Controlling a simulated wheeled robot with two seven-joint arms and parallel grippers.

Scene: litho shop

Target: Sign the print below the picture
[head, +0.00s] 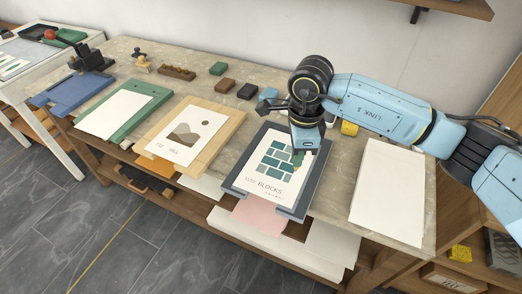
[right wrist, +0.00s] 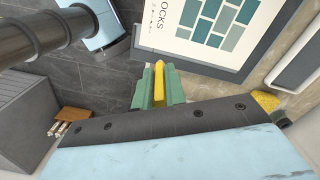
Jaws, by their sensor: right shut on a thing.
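The print (head: 249,176) lies on a dark grey board (head: 310,190) on the bench. It carries a picture of teal blocks (head: 270,165), with the word BLOCKS and small marks below it. The head view does not show that thing clearly. My left gripper is not in view.
To the left are a print on a tan board (head: 222,140) and a blank sheet on a green board (head: 148,108). A blank white sheet (head: 387,190) lies right. Small dark and brown blocks (head: 246,91) and a yellow thing (head: 349,128) are at the back.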

